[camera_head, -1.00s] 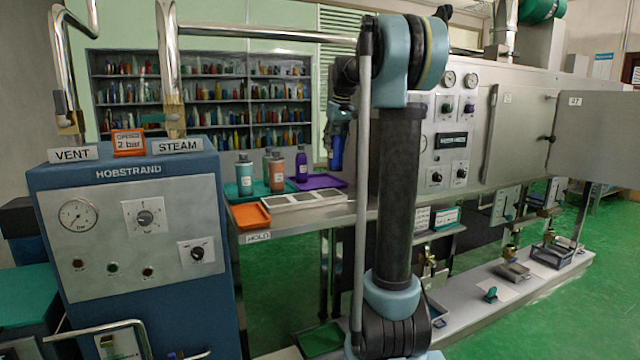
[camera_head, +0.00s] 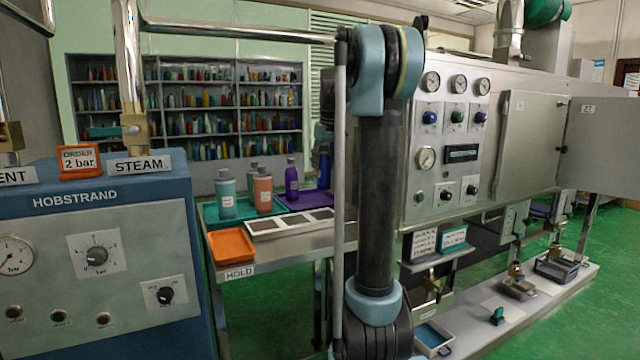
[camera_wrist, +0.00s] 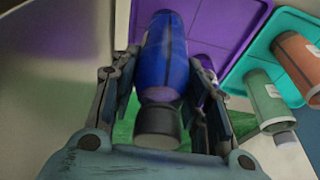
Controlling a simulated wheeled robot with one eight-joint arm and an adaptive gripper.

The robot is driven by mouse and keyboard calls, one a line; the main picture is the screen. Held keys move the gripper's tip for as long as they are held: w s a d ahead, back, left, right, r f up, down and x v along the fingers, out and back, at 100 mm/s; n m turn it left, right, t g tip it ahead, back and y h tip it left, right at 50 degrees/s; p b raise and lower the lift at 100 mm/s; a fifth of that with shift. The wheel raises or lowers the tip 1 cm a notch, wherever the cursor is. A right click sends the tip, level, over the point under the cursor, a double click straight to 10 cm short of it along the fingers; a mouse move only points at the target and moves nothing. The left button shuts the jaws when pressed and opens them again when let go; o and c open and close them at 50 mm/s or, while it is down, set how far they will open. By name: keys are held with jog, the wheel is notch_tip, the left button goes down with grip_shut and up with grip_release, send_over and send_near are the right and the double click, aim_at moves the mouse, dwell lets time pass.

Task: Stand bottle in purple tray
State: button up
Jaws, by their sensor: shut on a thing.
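My gripper (camera_wrist: 165,88) is shut around a blue bottle (camera_wrist: 166,52) with a dark cap, its cap end toward the wrist camera. In the head view the blue bottle (camera_head: 323,166) shows only partly beside my arm, which hides most of the gripper. The purple tray (camera_wrist: 222,22) lies behind the bottle in the wrist view. In the head view the purple tray (camera_head: 312,200) is on the bench, with a purple bottle (camera_head: 291,180) standing at its left part. I cannot tell whether the held bottle touches the tray.
An orange tray (camera_head: 231,245) and a white-framed panel (camera_head: 264,230) lie in front. A blue steam cabinet (camera_head: 110,200) stands left.

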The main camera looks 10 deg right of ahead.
aim_at(323, 175)
jog(key=shift+s+d+f, duration=0.1)
jog(key=shift+f, duration=2.6)
jog(key=o, duration=1.4)
jog(key=shift+c, duration=0.2)
jog(key=v, duration=1.2)
